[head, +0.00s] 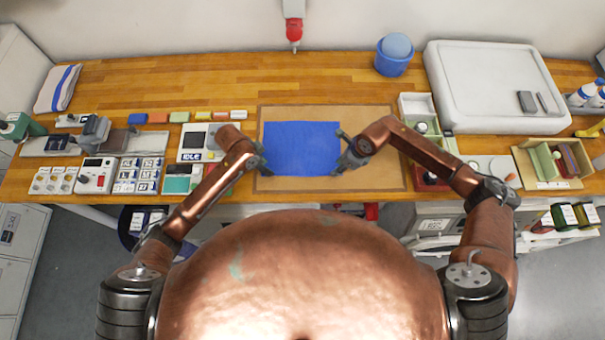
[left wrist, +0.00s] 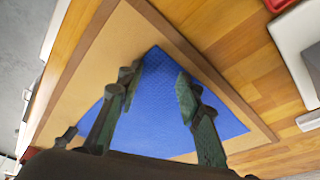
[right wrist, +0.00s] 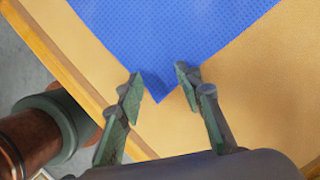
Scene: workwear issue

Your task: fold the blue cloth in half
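The blue cloth (head: 301,148) lies flat and spread out on a tan board on the table, in front of my body. My left gripper (head: 262,160) is at the cloth's left edge, near its near left corner. In the left wrist view the left fingers (left wrist: 158,85) are apart, with blue cloth (left wrist: 160,120) showing between them. My right gripper (head: 343,156) is at the cloth's right edge, near its near right corner. In the right wrist view the right fingers (right wrist: 160,80) are apart on either side of a cloth corner (right wrist: 160,92). Neither gripper holds the cloth.
The tan board (head: 380,150) has bare margin around the cloth. Control boxes and switches (head: 97,175) stand left, open trays (head: 417,107) right. A blue bucket (head: 393,62), a large white lidded case (head: 495,85) and a striped folded towel (head: 58,88) stand farther back. The back middle is clear.

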